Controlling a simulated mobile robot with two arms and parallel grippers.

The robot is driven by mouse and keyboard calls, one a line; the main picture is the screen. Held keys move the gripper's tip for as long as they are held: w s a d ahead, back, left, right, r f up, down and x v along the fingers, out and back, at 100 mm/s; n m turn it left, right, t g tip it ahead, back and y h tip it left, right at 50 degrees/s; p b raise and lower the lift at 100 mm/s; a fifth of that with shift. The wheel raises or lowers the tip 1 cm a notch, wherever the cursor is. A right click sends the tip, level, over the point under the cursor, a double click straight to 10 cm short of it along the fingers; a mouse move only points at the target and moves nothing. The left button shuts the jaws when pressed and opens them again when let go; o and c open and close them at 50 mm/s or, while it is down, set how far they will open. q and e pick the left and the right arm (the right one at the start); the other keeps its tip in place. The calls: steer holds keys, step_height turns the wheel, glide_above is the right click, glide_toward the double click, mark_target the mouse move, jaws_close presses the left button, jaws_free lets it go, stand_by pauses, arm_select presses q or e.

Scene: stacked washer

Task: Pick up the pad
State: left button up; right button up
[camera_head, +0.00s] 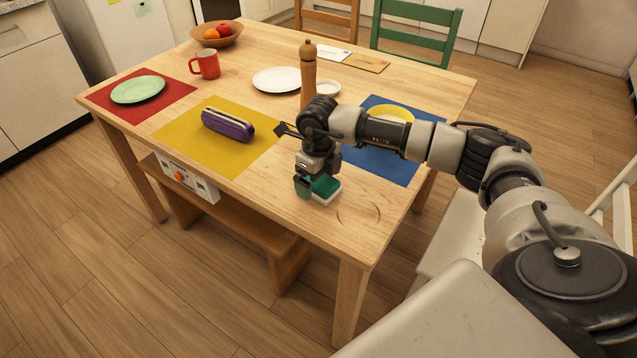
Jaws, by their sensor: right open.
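The pad (327,190), green on top with a pale underside, lies on the wooden table (352,248) near its front right corner. My right gripper (313,187) points down at the pad, with one dark green-tinted finger at the pad's left side. The gripper is open. It partly hides the pad's back left part, and I cannot tell whether a finger touches the pad. My left gripper is out of view.
A tall wooden mill (308,75) stands behind my right wrist. A purple case (228,125) lies on the yellow mat (190,128). A yellow plate (391,113) sits on the blue mat (385,170). A bench (250,228) stands by the table's front side.

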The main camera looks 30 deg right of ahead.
steer(key=shift+f, duration=0.65)
steer(key=c, duration=1)
steer(key=shift+r, duration=0.15)
steer(key=shift+w+r, duration=0.1)
steer(key=shift+r, duration=0.55)
step_height(320, 180, up, 3)
steer(key=shift+f, duration=0.1)
steer(key=s+a+r, duration=0.2)
steer(key=s, duration=0.1)
steer(key=s+a+r, duration=0.2)
steer(key=s, duration=0.1)
steer(key=s+a+r, duration=0.2)
steer(key=s, duration=0.2)
steer(key=shift+s+r, duration=0.1)
steer(key=shift+r, duration=0.25)
